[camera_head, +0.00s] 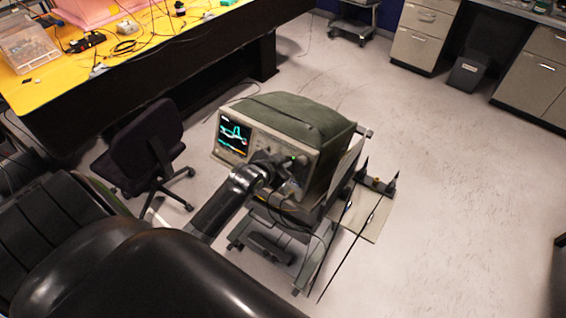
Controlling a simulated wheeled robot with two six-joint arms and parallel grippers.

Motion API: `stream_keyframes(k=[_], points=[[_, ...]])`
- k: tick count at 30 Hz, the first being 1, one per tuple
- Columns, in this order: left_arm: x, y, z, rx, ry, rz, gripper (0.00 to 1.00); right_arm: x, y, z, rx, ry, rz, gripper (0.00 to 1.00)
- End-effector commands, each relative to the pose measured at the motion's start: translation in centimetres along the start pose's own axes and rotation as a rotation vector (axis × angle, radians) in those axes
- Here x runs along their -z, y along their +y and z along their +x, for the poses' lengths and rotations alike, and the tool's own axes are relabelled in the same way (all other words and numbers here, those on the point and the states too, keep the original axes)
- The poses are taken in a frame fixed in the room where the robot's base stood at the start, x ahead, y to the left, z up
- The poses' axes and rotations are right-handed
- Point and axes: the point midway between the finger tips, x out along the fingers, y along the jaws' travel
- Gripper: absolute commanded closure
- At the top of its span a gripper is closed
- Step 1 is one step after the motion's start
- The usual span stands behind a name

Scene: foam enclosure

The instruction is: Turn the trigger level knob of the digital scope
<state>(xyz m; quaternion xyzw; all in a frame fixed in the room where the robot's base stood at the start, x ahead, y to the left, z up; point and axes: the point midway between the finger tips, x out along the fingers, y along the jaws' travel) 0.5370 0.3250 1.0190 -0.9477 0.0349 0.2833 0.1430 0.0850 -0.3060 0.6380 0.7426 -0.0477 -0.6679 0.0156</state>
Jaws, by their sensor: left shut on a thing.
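The digital scope (290,118) is a boxy grey-green instrument on a wheeled cart. Its lit screen (234,133) shows a cyan trace at the left of its front panel. My left arm reaches up from the lower left. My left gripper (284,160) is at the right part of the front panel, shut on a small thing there. That fits a knob of the scope, but the gripper hides it, so I cannot read which one. A small green light shows beside the gripper. My right gripper is not in view.
The cart (278,247) carries the scope, with thin rods and a pale board (368,215) at its right. A dark office chair (138,150) stands close on the left. A yellow-topped bench (75,77) holds cables and boxes. The floor at the right is clear.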

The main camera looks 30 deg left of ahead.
Motion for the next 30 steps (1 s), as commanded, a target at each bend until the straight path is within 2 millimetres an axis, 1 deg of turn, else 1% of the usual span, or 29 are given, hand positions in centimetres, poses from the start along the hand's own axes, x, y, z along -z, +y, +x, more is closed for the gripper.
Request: stream_keyframes(k=[8, 9, 13, 14, 26, 30], points=[[-0.11, 0.04, 0.0, -0.001, -0.002, -0.002, 1.0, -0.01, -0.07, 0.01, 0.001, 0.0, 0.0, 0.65], [-0.11, 0.05, 0.0, -0.001, -0.002, -0.002, 0.84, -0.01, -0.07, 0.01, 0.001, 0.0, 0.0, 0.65], [-0.09, 0.04, 0.0, -0.001, -0.002, -0.002, 0.67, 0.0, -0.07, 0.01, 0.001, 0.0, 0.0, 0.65], [-0.08, 0.04, 0.0, -0.001, -0.001, -0.002, 0.65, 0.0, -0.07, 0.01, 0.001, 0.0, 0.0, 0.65], [0.02, -0.02, -0.01, 0.0, 0.001, -0.003, 0.65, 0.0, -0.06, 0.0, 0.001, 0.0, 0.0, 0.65], [0.02, -0.06, 0.0, -0.007, 0.002, -0.045, 0.65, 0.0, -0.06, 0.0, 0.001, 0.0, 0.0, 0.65]])
